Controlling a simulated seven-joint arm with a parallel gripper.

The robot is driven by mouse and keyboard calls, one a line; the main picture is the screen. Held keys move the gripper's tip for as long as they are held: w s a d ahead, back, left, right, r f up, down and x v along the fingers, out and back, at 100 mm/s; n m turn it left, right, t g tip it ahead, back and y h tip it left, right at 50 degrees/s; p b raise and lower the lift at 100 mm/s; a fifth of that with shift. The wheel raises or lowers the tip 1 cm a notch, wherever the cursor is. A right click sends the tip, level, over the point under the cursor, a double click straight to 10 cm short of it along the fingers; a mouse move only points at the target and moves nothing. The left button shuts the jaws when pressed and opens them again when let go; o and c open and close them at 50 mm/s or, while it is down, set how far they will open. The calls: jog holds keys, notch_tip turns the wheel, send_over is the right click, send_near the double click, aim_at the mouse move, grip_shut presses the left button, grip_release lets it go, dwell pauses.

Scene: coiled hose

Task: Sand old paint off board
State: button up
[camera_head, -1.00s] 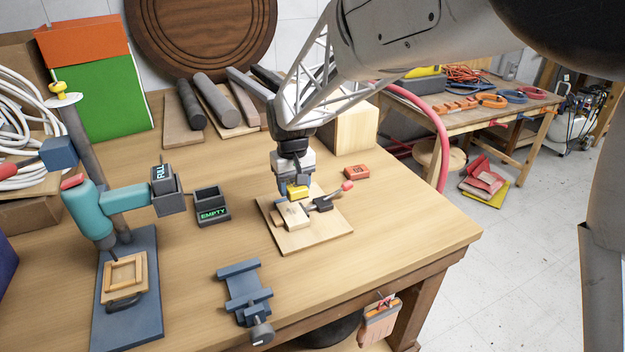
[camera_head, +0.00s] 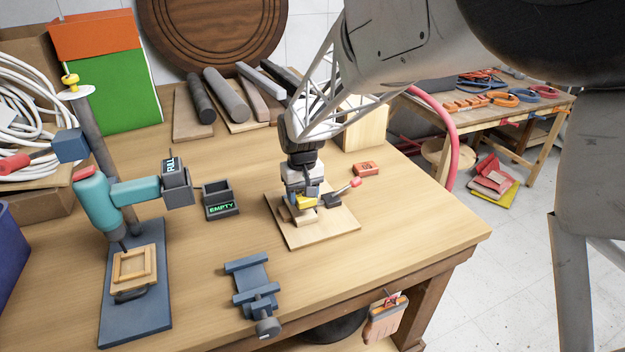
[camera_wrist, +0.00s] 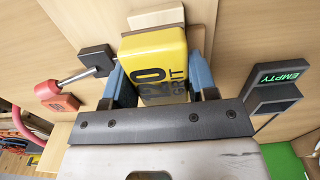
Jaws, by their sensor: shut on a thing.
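My gripper (camera_head: 303,196) is shut on a yellow sanding block (camera_wrist: 158,58) with black lettering ending in "GRIT". I cannot tell whether the block touches the wood. A clamp with a red-tipped handle (camera_head: 355,182) stands at the right of the wooden piece. Any old paint is hidden or too small to tell.
A dark holder marked EMPTY (camera_head: 220,200) stands left of the board. A teal press (camera_head: 97,203) stands further left. A blue vise (camera_head: 252,290) is near the front edge. A red block (camera_head: 367,169) lies behind the board. Bare tabletop (camera_head: 420,230) is at the right.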

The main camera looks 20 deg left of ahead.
aim_at(303, 212)
notch_tip(303, 212, down, 4)
jog(key=shift+r, duration=0.15)
jog(key=shift+w+a+r, duration=0.1)
jog(key=shift+w+a, duration=0.4)
jog(key=shift+c, duration=0.3)
jog(key=shift+w+a+f, duration=0.2)
jog(key=shift+w+a, duration=0.05)
jog(key=shift+w+a+r, duration=0.2)
jog(key=shift+w+a, duration=0.6)
jog(key=shift+w+a+f, duration=0.2)
jog(key=shift+w+a, duration=0.55)
jog(key=shift+s+d, duration=2.3)
jog(key=shift+d, duration=0.05)
jog(key=shift+r, duration=4)
